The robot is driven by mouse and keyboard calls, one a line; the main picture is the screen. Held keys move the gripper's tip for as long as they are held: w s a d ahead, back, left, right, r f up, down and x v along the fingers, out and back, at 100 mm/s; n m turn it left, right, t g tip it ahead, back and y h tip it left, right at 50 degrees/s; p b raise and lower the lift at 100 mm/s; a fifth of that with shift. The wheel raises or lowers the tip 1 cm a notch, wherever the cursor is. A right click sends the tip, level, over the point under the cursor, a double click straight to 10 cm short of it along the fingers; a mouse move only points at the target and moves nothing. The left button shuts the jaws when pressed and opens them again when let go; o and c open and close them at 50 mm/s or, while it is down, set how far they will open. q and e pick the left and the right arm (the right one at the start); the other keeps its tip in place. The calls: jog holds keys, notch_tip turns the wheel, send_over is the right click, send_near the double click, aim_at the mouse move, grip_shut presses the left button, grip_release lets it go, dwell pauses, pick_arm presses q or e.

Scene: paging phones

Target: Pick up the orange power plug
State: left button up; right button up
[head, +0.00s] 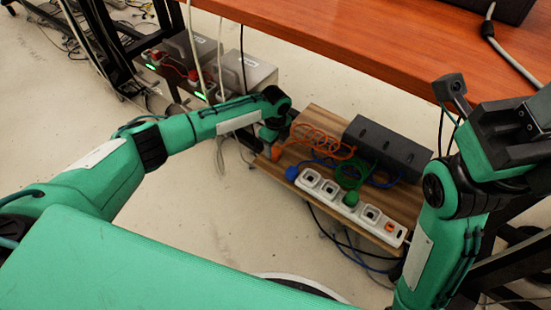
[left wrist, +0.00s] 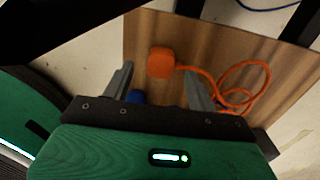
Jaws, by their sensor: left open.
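The orange power plug (head: 276,154) lies at the left end of a wooden board, with its orange cord coiled behind it. In the left wrist view the orange plug (left wrist: 161,63) shows between and just beyond my fingertips, with its cord running right. My left gripper (head: 268,134) is above the board's left edge, close to the plug. In the left wrist view the left gripper (left wrist: 158,70) has its fingers apart, with nothing held. My right gripper (head: 510,125) is raised at the right; its fingers cannot be made out.
The wooden board (head: 307,123) also carries a white power strip (head: 331,188), a dark box (head: 388,147), a blue plug (head: 291,173) and a green plug (head: 350,199). The orange-brown table (head: 380,45) overhangs behind. Grey boxes (head: 245,72) and hanging cables are at the back left.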

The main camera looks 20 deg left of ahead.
aim_at(275, 151)
pick_arm(q)
jog(key=shift+f+b, duration=0.9)
jog(key=shift+f, duration=0.85)
jog(key=c, duration=1)
jog(key=shift+c, duration=0.4)
jog(key=shift+r, duration=0.15)
